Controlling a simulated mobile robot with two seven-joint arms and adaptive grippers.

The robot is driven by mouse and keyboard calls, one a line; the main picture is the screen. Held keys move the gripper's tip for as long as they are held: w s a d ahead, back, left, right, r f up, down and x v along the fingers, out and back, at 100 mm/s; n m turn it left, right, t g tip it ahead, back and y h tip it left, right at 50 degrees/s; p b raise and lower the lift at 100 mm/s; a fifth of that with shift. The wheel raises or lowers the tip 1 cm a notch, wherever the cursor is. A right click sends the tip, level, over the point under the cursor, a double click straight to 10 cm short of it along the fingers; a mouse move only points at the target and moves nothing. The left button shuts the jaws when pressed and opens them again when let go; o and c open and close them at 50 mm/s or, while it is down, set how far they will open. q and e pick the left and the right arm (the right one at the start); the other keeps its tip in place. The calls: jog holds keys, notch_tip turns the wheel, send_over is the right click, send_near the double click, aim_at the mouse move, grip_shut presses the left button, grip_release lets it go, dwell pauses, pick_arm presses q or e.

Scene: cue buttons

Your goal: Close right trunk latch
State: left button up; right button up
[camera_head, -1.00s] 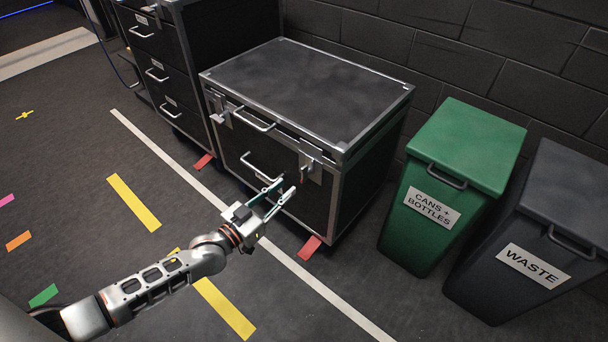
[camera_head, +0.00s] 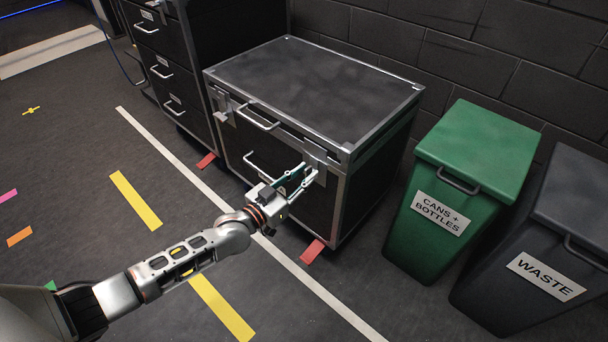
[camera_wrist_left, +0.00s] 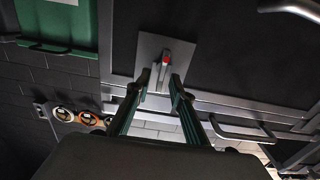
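The black trunk (camera_head: 310,90) with silver edges stands against the wall, its lid down. Its right latch (camera_head: 317,153) is a grey metal plate near the front right corner, partly hidden by my left gripper. In the left wrist view the latch plate (camera_wrist_left: 182,48) carries a small lever (camera_wrist_left: 164,68) with a red tip. My left gripper (camera_head: 308,174) is at this latch. In the wrist view its two fingertips (camera_wrist_left: 161,83) are apart, one on each side of the lever; I cannot tell whether they touch it. My right gripper is not in view.
The left latch (camera_head: 222,108) and two handles (camera_head: 258,118) are on the trunk front. A drawer cabinet (camera_head: 170,70) stands left of the trunk. A green bin (camera_head: 478,150) and a grey waste bin (camera_head: 575,200) stand to its right. The floor in front is clear.

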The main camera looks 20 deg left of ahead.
pick_arm(q)
jog(key=c, duration=0.5)
grip_shut()
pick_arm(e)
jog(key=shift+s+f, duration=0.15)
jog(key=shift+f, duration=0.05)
